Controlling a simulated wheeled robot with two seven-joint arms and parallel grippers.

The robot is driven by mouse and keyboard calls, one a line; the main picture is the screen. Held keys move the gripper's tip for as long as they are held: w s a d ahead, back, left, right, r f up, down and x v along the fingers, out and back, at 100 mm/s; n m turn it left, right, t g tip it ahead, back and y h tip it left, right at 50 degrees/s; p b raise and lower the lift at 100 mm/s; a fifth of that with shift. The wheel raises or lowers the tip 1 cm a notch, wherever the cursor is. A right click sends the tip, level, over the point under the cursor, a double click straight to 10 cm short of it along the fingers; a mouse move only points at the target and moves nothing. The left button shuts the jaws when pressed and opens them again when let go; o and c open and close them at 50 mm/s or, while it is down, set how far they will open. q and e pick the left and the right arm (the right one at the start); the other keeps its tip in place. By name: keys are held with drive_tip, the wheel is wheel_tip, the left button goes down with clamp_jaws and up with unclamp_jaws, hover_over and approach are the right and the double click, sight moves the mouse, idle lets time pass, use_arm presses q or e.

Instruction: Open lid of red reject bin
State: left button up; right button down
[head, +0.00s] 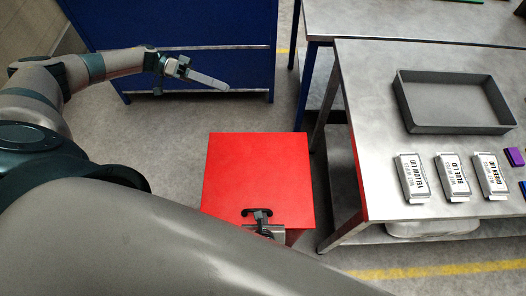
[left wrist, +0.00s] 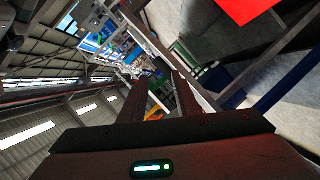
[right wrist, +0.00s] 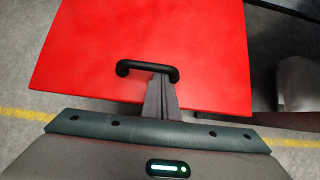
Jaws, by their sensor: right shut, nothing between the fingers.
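The red reject bin (head: 290,237) stands on the floor, mostly hidden under its flat red lid (head: 258,170). The lid looks down on the bin. A black bar handle (head: 250,211) sits at the lid's near edge. The lid (right wrist: 150,35) and handle (right wrist: 132,66) also show in the right wrist view. My right gripper (head: 262,214) is at the handle with its fingers together and nothing between them. My left gripper (left wrist: 158,88) is open and empty, held away beyond the bin near the blue cabinet.
A steel table (head: 370,120) stands right of the bin, bearing a grey tray (head: 455,127) and several labelled lid boxes (head: 412,177). A blue cabinet (head: 190,70) stands behind. Grey floor (head: 150,140) is clear left of the bin.

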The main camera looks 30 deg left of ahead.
drive_tip(key=shift+w, duration=0.1)
use_arm(q)
drive_tip(key=a+f+n+t+y, duration=0.1)
drive_tip(key=a+f+t+y, duration=0.25)
drive_tip(key=f, duration=0.65)
drive_tip(key=a+f+t+y, duration=0.2)
drive_tip(key=f+t, duration=0.3)
drive_tip(key=f, duration=0.5)
drive_tip(key=s+a+f+n+g+y, duration=0.1)
drive_tip(key=s+a+f+y, duration=0.3)
drive_tip(key=s+f, duration=0.5)
drive_tip(key=s+a+f+y, duration=0.3)
drive_tip(key=s+f+y, duration=0.1)
drive_tip(key=s+f, duration=0.5)
drive_tip(key=s+d+f+g+y, duration=0.25)
drive_tip(key=s+d+f, duration=0.25)
drive_tip(key=s+f, duration=0.55)
drive_tip(key=s+d+f+g, duration=0.3)
drive_tip(key=s+d+f, duration=0.1)
drive_tip(key=s+d, duration=0.5)
drive_tip(key=s+d+f+g, duration=0.3)
drive_tip(key=s+d, duration=0.7)
drive_tip(key=d, duration=0.2)
drive_tip(key=shift+s+f+n+h, duration=0.15)
drive_tip(key=shift+f+n+h, duration=0.15)
drive_tip(key=shift+f, duration=0.1)
